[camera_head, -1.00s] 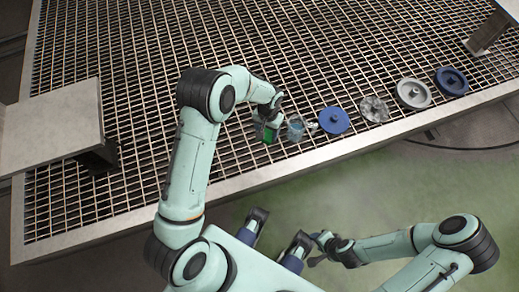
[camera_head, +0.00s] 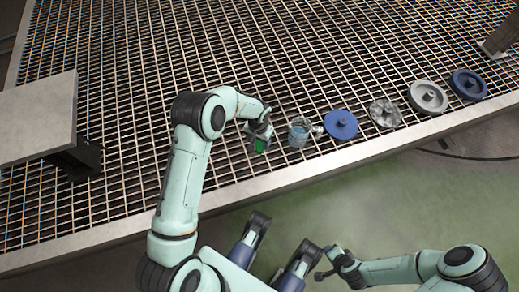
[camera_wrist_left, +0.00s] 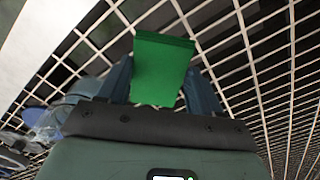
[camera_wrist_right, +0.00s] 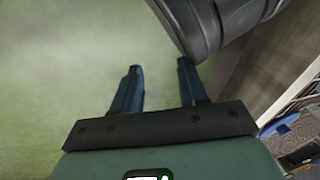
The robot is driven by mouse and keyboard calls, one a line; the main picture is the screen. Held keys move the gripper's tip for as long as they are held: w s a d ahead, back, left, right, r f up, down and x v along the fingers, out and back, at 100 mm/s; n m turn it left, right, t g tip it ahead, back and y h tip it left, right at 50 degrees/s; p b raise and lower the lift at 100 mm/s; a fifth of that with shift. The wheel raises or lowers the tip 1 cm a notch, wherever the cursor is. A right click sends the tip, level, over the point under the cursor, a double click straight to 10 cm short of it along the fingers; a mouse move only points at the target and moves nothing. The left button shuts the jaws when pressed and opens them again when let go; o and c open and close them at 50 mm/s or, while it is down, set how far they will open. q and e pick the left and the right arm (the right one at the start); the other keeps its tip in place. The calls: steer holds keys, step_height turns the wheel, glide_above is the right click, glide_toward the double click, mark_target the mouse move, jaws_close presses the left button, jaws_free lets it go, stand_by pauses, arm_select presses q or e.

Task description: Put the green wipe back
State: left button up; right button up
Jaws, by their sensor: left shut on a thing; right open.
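The green wipe (camera_head: 261,146) is a small flat green piece held in my left gripper (camera_head: 260,139), over the metal grating near its front edge. In the left wrist view the wipe (camera_wrist_left: 160,68) stands between the two fingers, and the left gripper (camera_wrist_left: 162,82) is shut on it. A clear container with bluish contents (camera_head: 299,132) stands on the grating just right of the wipe, apart from it. My right gripper (camera_wrist_right: 158,85) is open and empty, over the green floor in front of the grating.
A row runs right along the grating: a blue disc (camera_head: 341,124), a clear knobbed part (camera_head: 385,113), a grey wheel (camera_head: 428,97) and a dark blue wheel (camera_head: 468,84). A grey raised plate (camera_head: 35,118) stands at left. The grating (camera_head: 230,50) behind is clear.

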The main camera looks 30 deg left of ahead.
mark_target(259, 149)
arm_select(q)
step_height(259, 149, down, 8)
steer(key=shift+r+b, duration=0.2)
steer(key=shift+b, duration=0.65)
arm_select(e)
steer(key=shift+g, duration=0.8)
steer(key=s+f, duration=0.3)
steer(key=s, duration=0.1)
steer(key=shift+d+f, duration=0.2)
steer(key=shift+d, duration=0.1)
arm_select(q)
steer(key=shift+f, duration=0.25)
steer(key=o, duration=0.9)
steer(key=shift+o, duration=0.2)
arm_select(e)
steer(key=shift+s+f, duration=0.2)
steer(key=shift+s, duration=0.1)
arm_select(q)
steer(key=shift+r, duration=0.1)
arm_select(e)
steer(key=shift+r, duration=0.1)
